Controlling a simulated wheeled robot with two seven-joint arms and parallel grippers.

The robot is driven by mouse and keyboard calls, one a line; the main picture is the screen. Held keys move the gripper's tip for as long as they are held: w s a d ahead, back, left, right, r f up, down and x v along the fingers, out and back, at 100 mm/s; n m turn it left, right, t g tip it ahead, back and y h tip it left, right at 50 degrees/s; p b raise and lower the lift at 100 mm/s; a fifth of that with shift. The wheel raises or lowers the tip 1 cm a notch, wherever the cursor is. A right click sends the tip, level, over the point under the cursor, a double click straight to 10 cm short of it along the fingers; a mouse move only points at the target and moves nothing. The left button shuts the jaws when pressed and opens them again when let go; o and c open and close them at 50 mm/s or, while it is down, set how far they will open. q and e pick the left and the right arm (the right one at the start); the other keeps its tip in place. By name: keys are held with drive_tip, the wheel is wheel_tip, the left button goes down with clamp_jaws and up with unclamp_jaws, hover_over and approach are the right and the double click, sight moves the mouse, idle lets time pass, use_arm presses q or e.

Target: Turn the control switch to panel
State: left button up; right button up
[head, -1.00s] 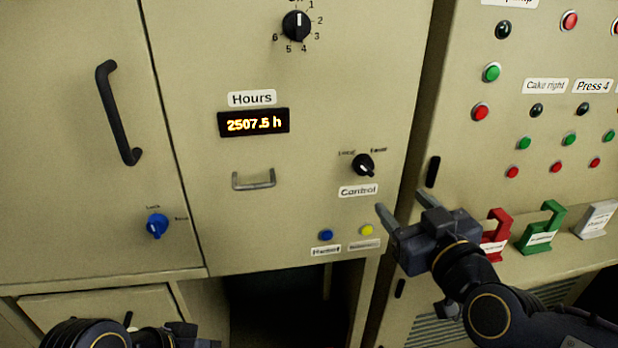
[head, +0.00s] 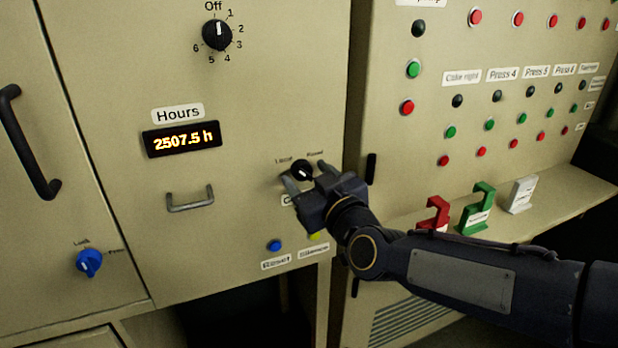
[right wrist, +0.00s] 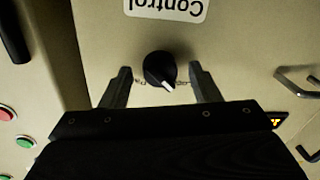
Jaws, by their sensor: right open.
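The control switch is a round black knob (head: 301,170) with a white mark, on the beige cabinet front. In the right wrist view the knob (right wrist: 158,69) appears upside down, its mark pointing down and slightly right. My right gripper (head: 306,176) is open at the switch. In the right wrist view its fingertips (right wrist: 160,71) stand on either side of the knob, with a gap at each side. Whether they reach the knob's depth is hard to tell. The Control label (right wrist: 167,8) shows in the wrist view; in the head view my gripper mostly hides it. My left gripper is out of view.
A blue button (head: 274,246) and a partly hidden yellow button (head: 315,236) sit below the switch. A metal handle (head: 190,199) and an hours display (head: 182,139) are to its left. Red (head: 433,214) and green (head: 477,208) levers stand on the ledge to the right.

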drive_tip(key=c, duration=1)
drive_tip(key=shift+f+m+b, duration=0.2)
drive_tip(key=shift+m+b, duration=0.45)
drive_tip(key=shift+m, duration=0.05)
drive_tip(key=shift+m+b, duration=0.95)
drive_tip(key=shift+m, duration=0.25)
drive_tip(key=m+b, duration=0.2)
drive_tip(key=m, duration=0.2)
drive_tip(key=shift+m+t+b, duration=0.3)
drive_tip(key=shift+m+t, duration=0.1)
drive_tip(key=m+b, duration=0.2)
drive_tip(key=m, duration=0.2)
drive_tip(key=shift+a+m+h, duration=0.1)
drive_tip(key=shift+m+h, duration=0.2)
drive_tip(key=shift+m+t+b, duration=0.3)
drive_tip(key=shift+m+b, duration=0.55)
drive_tip(key=shift+m, duration=1.95)
drive_tip(key=shift+h, duration=0.3)
drive_tip(key=shift+r, duration=0.1)
drive_tip(key=o, duration=1)
